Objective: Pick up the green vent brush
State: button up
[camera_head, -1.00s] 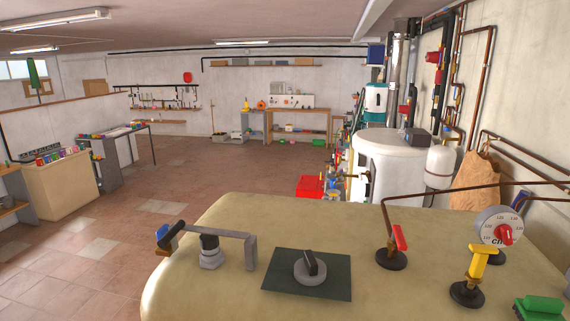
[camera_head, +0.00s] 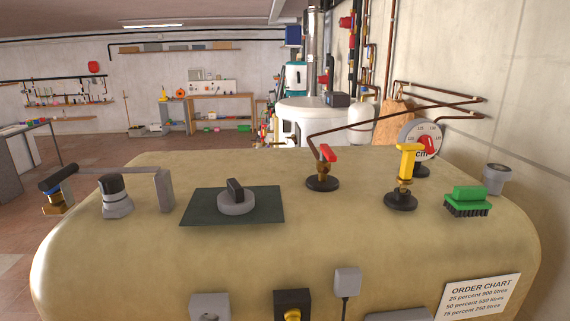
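The green vent brush (camera_head: 468,201) lies on top of the beige oil tank (camera_head: 300,255), near its right end. Its green handle faces up and its dark bristles face down on the tank. It stands just right of a yellow-handled valve (camera_head: 405,178). My gripper is not in view.
On the tank top stand a red-handled valve (camera_head: 323,170), a dial gauge (camera_head: 420,141), a grey cup-like fitting (camera_head: 496,179), a black knob (camera_head: 236,198) on a green plate and a bracketed fitting (camera_head: 115,195). A wall rises close on the right.

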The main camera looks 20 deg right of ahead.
aim_at(470, 201)
jog(key=z, duration=1.3)
